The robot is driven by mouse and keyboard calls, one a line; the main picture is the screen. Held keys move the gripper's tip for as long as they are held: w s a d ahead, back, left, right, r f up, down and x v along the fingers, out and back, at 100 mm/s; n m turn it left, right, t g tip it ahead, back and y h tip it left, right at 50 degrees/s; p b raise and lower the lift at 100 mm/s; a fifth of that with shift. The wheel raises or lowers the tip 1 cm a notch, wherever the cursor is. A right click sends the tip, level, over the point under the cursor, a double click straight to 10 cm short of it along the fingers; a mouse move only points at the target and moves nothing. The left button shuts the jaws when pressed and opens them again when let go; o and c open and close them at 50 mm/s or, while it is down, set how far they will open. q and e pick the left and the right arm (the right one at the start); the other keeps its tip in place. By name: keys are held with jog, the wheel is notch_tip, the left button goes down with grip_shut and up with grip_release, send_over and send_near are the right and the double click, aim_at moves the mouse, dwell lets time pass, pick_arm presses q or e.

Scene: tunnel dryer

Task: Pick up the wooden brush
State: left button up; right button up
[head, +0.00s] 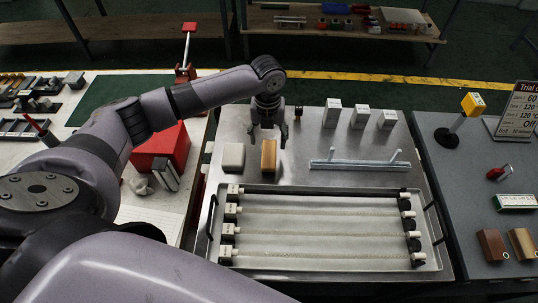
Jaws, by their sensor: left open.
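The wooden brush appears to be the tan upright block (269,157) on the metal worktop, behind the tray; no bristles can be made out. My left gripper (268,137) points down with its fingers spread, just behind and above the block in the picture. Nothing shows between its fingers, and I cannot tell whether they touch the block. My right gripper is not in view.
A whitish block (233,157) stands close left of the brush. A metal tray (320,262) with several rods lies in front. A slotted rail (358,165) is to the right, with white boxes (360,117) behind it. A red box (160,148) is left.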

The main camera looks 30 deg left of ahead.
aim_at(269, 153)
pick_arm(q)
jog(key=shift+f, duration=0.75)
jog(key=f, duration=0.1)
jog(key=f+p, duration=0.1)
jog(key=f, duration=0.2)
jog(key=shift+s+d, duration=0.35)
jog(key=shift+d, duration=0.05)
jog(key=shift+f, duration=0.65)
jog(key=shift+c, duration=0.5)
jog(key=shift+w, duration=0.1)
jog(key=c, duration=1.2)
